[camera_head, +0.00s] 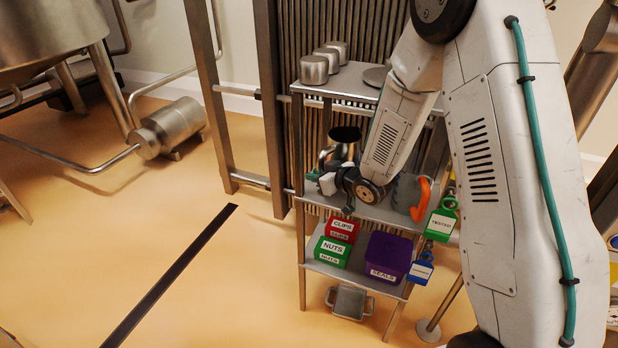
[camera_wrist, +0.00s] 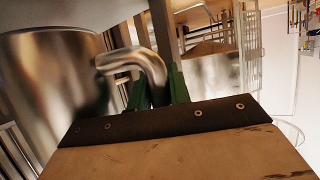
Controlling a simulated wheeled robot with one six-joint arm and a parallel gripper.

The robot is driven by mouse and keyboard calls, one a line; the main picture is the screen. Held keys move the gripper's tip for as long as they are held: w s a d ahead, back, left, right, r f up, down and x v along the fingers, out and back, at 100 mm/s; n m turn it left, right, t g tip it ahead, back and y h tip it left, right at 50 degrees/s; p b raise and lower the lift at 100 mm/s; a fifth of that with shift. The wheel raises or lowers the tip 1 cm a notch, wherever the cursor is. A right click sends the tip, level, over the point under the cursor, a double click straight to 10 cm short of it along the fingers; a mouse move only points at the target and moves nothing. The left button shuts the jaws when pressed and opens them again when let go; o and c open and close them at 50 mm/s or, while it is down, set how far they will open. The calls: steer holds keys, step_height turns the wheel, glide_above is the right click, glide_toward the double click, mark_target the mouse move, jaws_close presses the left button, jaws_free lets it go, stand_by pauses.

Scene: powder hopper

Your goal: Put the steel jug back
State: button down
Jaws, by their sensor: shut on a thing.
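The steel jug (camera_head: 345,140) is on the middle shelf of the metal rack, or just above it; I cannot tell which. It looks upright, and its handle (camera_head: 325,157) faces left. My gripper (camera_head: 318,178) is at the jug's handle side, partly hidden by my wrist. In the wrist view the jug (camera_wrist: 50,80) fills the left side, and its curved handle (camera_wrist: 140,65) passes between the green fingers of my gripper (camera_wrist: 157,88). The fingers are shut on the handle. The jug's base is hidden in the head view.
The rack's middle shelf (camera_head: 377,210) also holds a grey item with an orange handle (camera_head: 420,200). Steel cups (camera_head: 314,69) stand on the top shelf (camera_head: 350,84). Bins for clips (camera_head: 342,230), nuts (camera_head: 332,252) and seals (camera_head: 388,257) sit below.

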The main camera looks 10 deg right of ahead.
steer(key=shift+w+a+f, duration=0.1)
steer(key=shift+w+f, duration=0.1)
steer(key=shift+f, duration=0.7)
steer(key=shift+w+a+f, duration=0.1)
steer(key=shift+w+f, duration=0.05)
steer(key=shift+f, duration=0.85)
steer(key=c, duration=1.3)
jaws_free()
steer(key=shift+d, duration=0.1)
